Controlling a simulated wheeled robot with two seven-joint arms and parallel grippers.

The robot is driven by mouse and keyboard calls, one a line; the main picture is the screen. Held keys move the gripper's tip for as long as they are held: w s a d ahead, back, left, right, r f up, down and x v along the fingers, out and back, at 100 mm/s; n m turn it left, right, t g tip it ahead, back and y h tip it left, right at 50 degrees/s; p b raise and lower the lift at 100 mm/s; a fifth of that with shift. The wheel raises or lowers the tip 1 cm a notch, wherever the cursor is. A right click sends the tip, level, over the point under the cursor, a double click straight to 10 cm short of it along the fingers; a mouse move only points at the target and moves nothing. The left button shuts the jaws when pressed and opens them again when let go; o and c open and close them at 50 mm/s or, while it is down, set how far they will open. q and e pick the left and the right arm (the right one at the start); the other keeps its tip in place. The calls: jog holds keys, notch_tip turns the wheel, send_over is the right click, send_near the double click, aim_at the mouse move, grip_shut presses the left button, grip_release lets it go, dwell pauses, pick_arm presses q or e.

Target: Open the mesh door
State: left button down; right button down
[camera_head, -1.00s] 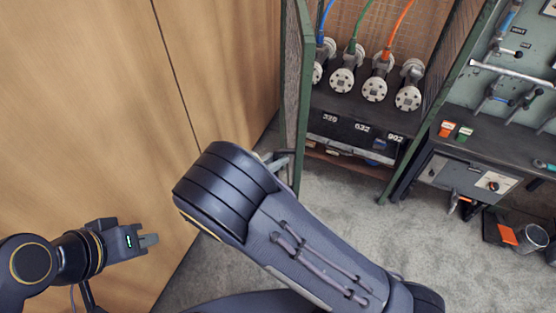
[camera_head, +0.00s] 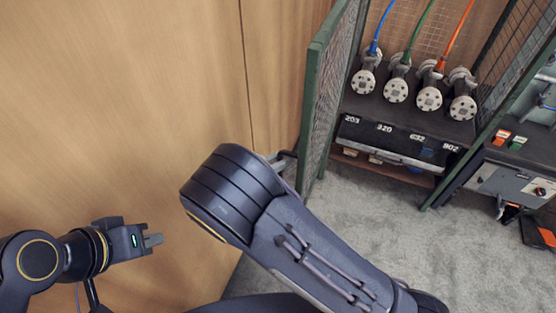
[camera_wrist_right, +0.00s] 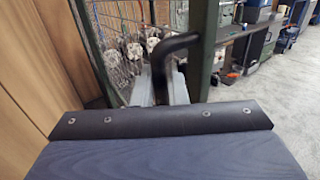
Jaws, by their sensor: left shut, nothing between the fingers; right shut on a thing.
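The mesh door (camera_head: 326,95), with a green frame, stands swung out from the left side of the cabinet, leaving the cabinet front open. Its black bent handle (camera_wrist_right: 178,46) is clear in the right wrist view and partly hidden behind my arm in the head view. My right gripper (camera_wrist_right: 162,84) is shut on the handle, with the pale fingers at either side of it. In the head view my right gripper (camera_head: 280,160) is mostly hidden by its own arm. My left gripper (camera_head: 153,240) is shut and empty in front of the wooden wall.
Several flanged pipes (camera_head: 429,98) with coloured hoses stand on the cabinet shelf, above a numbered dark panel (camera_head: 392,140). A grey workbench (camera_head: 512,180) stands to the right. Wooden wall panels (camera_head: 120,100) fill the left. Grey carpet (camera_head: 400,240) is clear before the cabinet.

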jog(key=shift+w+a+r, duration=0.1)
jog(key=shift+w, duration=0.05)
jog(key=c, duration=1.5)
grip_release()
jog(key=shift+c, duration=0.2)
